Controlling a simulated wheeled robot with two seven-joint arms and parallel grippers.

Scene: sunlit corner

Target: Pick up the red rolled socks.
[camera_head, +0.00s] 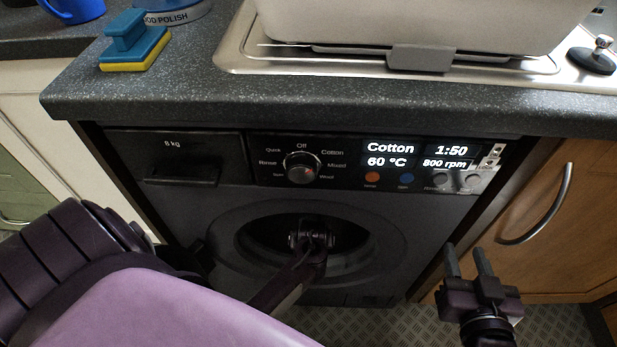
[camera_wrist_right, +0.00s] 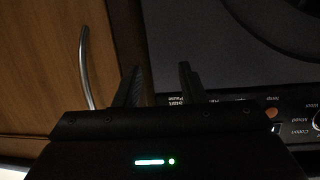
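The red rolled socks do not show in either view. The washing machine (camera_head: 210,222) stands under the worktop, with its round door opening dark inside. My left arm reaches to this opening, and its wrist end, with the left gripper (camera_head: 311,238), is dark against the drum. Its fingers cannot be made out, nor anything between them. My right gripper (camera_head: 467,252) is at the lower right, in front of the machine's right edge. Its two fingers are apart with nothing between them. The right wrist view also shows this right gripper (camera_wrist_right: 158,82) open and empty.
A speckled worktop (camera_head: 330,97) overhangs the machine. A wooden cupboard door with a curved handle (camera_head: 545,225) is at the right.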

